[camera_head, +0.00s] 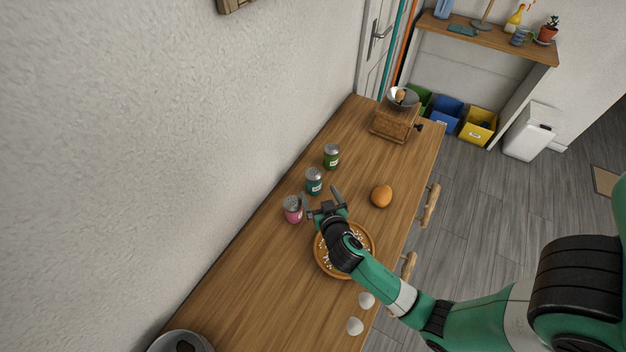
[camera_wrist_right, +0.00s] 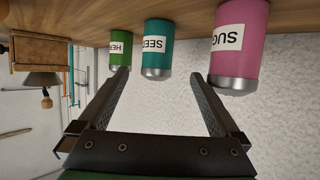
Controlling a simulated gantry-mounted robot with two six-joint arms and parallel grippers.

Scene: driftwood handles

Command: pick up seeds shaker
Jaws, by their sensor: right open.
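The seeds shaker (camera_head: 314,182) is a teal can with a grey metal top, upright on the wooden counter in the middle of a row of three shakers. In the right wrist view, which is upside down, the teal seeds shaker (camera_wrist_right: 157,48) shows part of its label, "SEE", and appears between my fingertips, beyond them. My right gripper (camera_head: 322,200) is open and empty, just in front of the seeds shaker; its two fingers (camera_wrist_right: 160,76) are spread wide. My left gripper is in neither view.
A pink sugar shaker (camera_head: 292,210) and a green shaker (camera_head: 331,157) flank the seeds shaker. A wooden plate (camera_head: 321,264) lies under my right wrist. An orange (camera_head: 381,196), a grinder (camera_head: 394,124) and two white eggs (camera_head: 355,326) stand on the counter (camera_head: 270,290). The wall is close behind.

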